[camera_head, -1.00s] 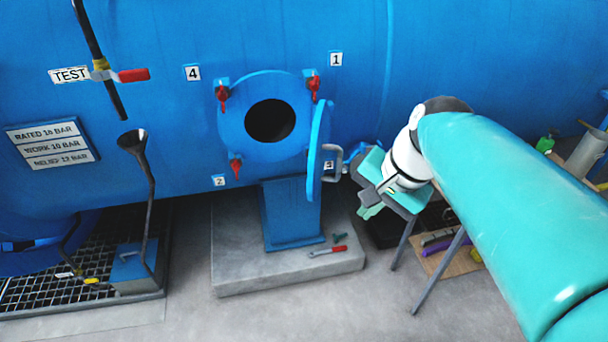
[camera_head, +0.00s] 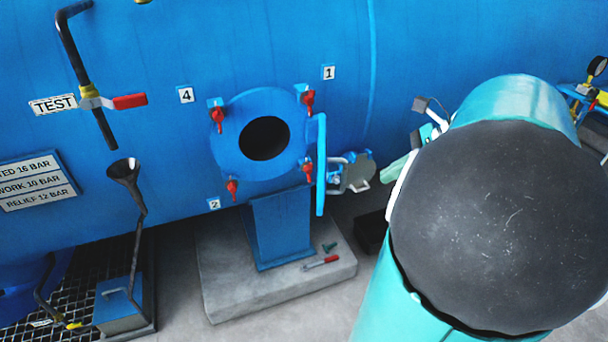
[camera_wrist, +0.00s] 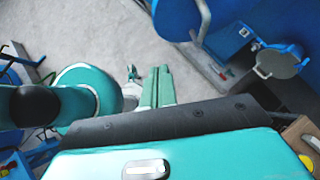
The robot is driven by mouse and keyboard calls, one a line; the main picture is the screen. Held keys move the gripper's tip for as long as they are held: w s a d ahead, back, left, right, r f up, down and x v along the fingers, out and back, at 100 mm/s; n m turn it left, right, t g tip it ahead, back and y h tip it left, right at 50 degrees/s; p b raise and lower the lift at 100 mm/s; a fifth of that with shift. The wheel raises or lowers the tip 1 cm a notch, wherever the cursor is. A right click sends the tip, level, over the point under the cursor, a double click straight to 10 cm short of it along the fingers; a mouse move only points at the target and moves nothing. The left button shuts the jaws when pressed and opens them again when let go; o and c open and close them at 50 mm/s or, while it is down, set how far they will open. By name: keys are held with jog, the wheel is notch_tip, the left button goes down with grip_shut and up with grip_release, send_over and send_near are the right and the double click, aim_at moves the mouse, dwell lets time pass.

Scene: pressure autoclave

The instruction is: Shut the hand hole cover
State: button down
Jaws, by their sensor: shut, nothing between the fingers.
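The hand hole is a dark round opening (camera_head: 265,138) in a blue flange (camera_head: 232,150) on the blue vessel. The hand hole cover (camera_head: 321,165) is a blue disc seen nearly edge-on in the head view. It stands swung out at the right of the opening, leaving the hole uncovered. In the wrist view, a blue disc that looks like the cover (camera_wrist: 177,18) is at the top, with a bent grey handle (camera_wrist: 204,22). My gripper (camera_wrist: 158,72) is shut and empty, apart from the cover. In the head view my arm partly hides it, to the right of the cover.
Several red clamp handles (camera_head: 308,102) sit around the flange. A grey round fitting (camera_head: 355,172) is right of the cover. A funnel pipe (camera_head: 126,172) stands at left. The floor in front is clear.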

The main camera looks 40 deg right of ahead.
jog(key=w+a+r+x, duration=0.1)
jog(key=x, duration=1.1)
jog(key=shift+w, duration=0.25)
jog(key=shift+w+a+r, duration=0.1)
jog(key=shift+w+a, duration=0.05)
